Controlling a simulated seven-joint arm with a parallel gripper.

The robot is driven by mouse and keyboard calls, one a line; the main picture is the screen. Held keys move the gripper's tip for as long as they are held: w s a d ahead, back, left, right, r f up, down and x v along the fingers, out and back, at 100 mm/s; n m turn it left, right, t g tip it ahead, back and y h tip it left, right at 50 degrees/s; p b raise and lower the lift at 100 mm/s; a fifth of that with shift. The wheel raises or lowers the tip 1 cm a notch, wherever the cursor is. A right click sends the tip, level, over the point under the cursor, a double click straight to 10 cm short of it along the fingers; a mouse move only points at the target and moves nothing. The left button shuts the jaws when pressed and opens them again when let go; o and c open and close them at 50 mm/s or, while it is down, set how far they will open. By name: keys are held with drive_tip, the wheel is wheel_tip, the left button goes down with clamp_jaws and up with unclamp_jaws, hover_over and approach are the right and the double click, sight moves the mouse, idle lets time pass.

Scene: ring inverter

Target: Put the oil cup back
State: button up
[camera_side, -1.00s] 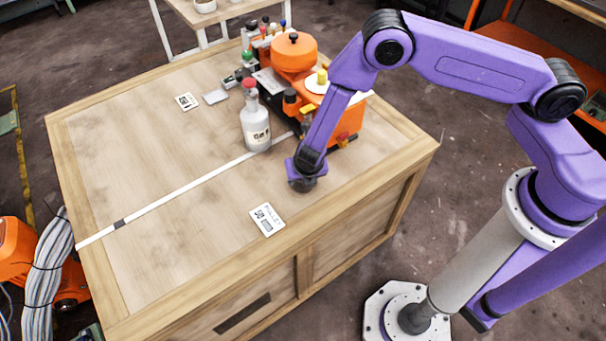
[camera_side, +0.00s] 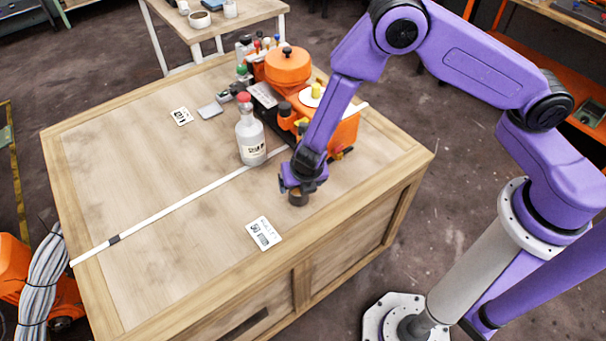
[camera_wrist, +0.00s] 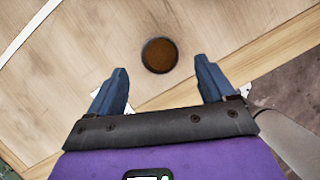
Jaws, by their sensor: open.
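The oil cup (camera_side: 298,197) is a small round dark cup standing on the wooden table near its front right part. In the wrist view the oil cup (camera_wrist: 159,55) shows from above as a dark-rimmed circle with brown inside. My gripper (camera_side: 291,188) is just above and beside the cup in the side view. In the wrist view my gripper (camera_wrist: 164,75) has its two blue fingers wide apart. The cup lies just beyond the fingertips, centred between them, and nothing is held.
An orange machine (camera_side: 345,133) stands close behind my gripper. A white bottle with a red cap (camera_side: 250,138) stands to the left. A white label card (camera_side: 263,234) lies in front, and a white strip (camera_side: 170,210) crosses the table. The table's left half is mostly clear.

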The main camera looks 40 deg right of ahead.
drive_tip(key=s+d+r+m, duration=0.3)
drive_tip(key=s+r+m, duration=0.2)
drive_tip(key=r, duration=0.5)
drive_tip(key=s+d+r+m, duration=0.4)
drive_tip(key=s+r+m, duration=0.1)
drive_tip(key=r, duration=0.4)
drive_tip(key=s+d+r+m+g, duration=0.1)
drive_tip(key=s+d+r+m, duration=0.1)
drive_tip(key=s, duration=0.3)
drive_tip(key=s+d+r+m+g+y, duration=0.1)
drive_tip(key=s+d+r+m, duration=0.2)
drive_tip(key=s+d+m, duration=0.1)
drive_tip(key=s+d+r+m+g+y, duration=0.1)
drive_tip(key=s+d+r+m+g, duration=0.1)
drive_tip(key=s, duration=0.4)
drive_tip(key=shift+s+d+r+m, duration=0.3)
drive_tip(key=shift+d+m, duration=0.2)
drive_tip(key=shift+d, duration=0.15)
drive_tip(key=shift+w, duration=0.1)
